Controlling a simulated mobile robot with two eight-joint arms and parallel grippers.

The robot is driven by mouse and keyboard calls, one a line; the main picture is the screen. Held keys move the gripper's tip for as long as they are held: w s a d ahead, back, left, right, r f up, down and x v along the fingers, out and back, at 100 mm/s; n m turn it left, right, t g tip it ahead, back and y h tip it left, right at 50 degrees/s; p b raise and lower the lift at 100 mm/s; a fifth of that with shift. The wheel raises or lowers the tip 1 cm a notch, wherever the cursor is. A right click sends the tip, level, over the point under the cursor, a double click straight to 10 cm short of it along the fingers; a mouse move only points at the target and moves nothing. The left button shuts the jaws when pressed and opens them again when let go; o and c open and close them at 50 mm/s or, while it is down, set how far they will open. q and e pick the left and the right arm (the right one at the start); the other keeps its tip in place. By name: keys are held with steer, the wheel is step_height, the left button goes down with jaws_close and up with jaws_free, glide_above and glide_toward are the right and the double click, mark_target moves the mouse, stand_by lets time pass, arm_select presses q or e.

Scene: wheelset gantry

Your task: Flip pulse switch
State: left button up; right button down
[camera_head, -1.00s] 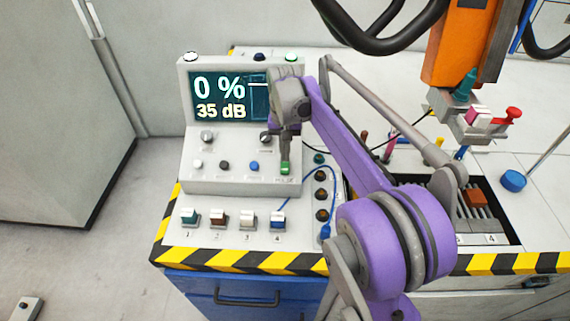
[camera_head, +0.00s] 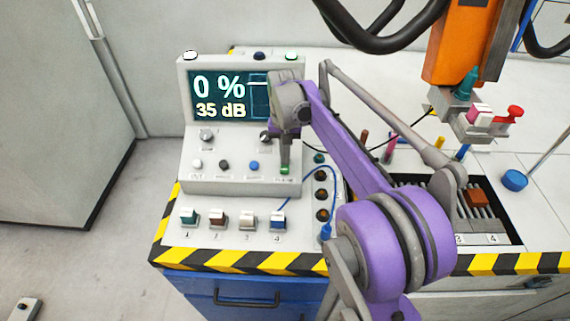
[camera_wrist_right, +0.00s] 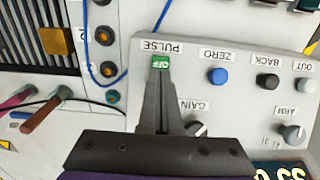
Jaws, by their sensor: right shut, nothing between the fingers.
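The pulse switch (camera_wrist_right: 161,62) is a small green switch with a light label, below the word PULSE in the right wrist view. It also shows at the lower right of the console's sloped panel in the head view (camera_head: 285,170). My right gripper (camera_head: 285,163) is shut and empty, with its fingertips right at the switch. In the wrist view the shut fingers (camera_wrist_right: 160,76) reach up to the switch's edge; I cannot tell whether they touch it. The console's screen (camera_head: 218,97) reads 0 % and 35 dB. My left gripper is not in view.
White, black and blue buttons (camera_wrist_right: 217,76) sit beside the switch, with the gain knob (camera_wrist_right: 196,128) close to my fingers. A blue cable (camera_head: 307,180) runs past the panel's right side. Several coloured rocker switches (camera_head: 248,220) stand in front. An orange gantry tool (camera_head: 458,45) hangs at right.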

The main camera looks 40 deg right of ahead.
mark_target(285, 167)
steer(key=shift+f+b, duration=0.4)
steer(key=shift+f, duration=0.4)
stand_by(0.4)
step_height(285, 167, up, 7)
steer(key=p, duration=0.5)
stand_by(0.3)
stand_by(0.3)
steer(key=s+a+f+n+t+p, duration=0.2)
steer(key=s+a+n, duration=0.2)
steer(key=s+a, duration=0.5)
steer(key=s+a+f+n+t+p, duration=0.2)
steer(key=s+a+n+t+p, duration=0.1)
steer(key=s+a, duration=0.7)
steer(key=shift+s+n, duration=0.15)
steer(key=shift+n, duration=0.35)
